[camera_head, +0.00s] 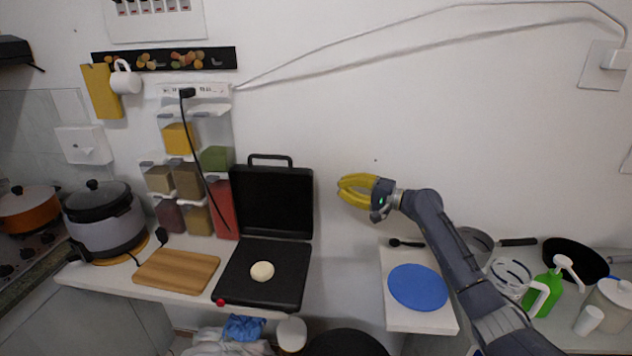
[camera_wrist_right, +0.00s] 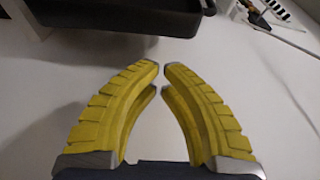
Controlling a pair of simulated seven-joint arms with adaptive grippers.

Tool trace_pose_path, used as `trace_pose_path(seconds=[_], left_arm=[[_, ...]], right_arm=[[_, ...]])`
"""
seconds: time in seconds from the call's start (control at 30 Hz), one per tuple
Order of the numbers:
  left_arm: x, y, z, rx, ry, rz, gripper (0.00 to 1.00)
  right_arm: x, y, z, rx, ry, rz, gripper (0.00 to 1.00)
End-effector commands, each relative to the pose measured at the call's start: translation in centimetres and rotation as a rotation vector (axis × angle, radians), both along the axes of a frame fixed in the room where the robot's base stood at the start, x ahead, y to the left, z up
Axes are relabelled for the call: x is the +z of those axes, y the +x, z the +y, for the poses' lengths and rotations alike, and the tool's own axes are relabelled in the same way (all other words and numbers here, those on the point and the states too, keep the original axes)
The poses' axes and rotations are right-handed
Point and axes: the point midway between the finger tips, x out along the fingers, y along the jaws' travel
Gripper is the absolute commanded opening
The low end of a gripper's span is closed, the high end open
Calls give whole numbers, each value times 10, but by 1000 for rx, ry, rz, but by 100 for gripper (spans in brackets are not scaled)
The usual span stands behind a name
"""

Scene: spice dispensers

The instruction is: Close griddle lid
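The black griddle (camera_head: 262,290) lies open on the white counter. Its lid (camera_head: 272,205) stands upright at the back, with a handle (camera_head: 270,157) on its top edge. A pale round patty (camera_head: 262,271) rests on the lower plate. My right gripper (camera_head: 339,189) has yellow fingers and hangs in the air to the right of the lid, apart from it. In the right wrist view its fingertips (camera_wrist_right: 161,67) almost meet, with nothing between them. A dark edge that looks like the lid (camera_wrist_right: 120,15) shows at the top left there. My left gripper is not in view.
A wooden board (camera_head: 177,272) and a rice cooker (camera_head: 103,220) stand left of the griddle. Spice dispensers (camera_head: 187,180) hang behind, with a black cable in front. A blue plate (camera_head: 418,287) lies on the right shelf. The space between lid and gripper is clear.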

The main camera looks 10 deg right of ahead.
Motion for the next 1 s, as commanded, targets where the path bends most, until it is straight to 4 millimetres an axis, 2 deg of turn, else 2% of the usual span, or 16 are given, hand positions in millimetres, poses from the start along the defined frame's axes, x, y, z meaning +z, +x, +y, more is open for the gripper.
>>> trace_pose_path(seconds=[0.6, 0.8, 1.0], left_arm=[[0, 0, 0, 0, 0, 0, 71], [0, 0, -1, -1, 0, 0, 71], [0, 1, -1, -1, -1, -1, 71]], right_arm=[[2, 51, 60, -3, 6, 1, 0], [2, 60, 71, -2, 6, 1, 0], [1, 62, 74, -3, 5, 1, 0]])
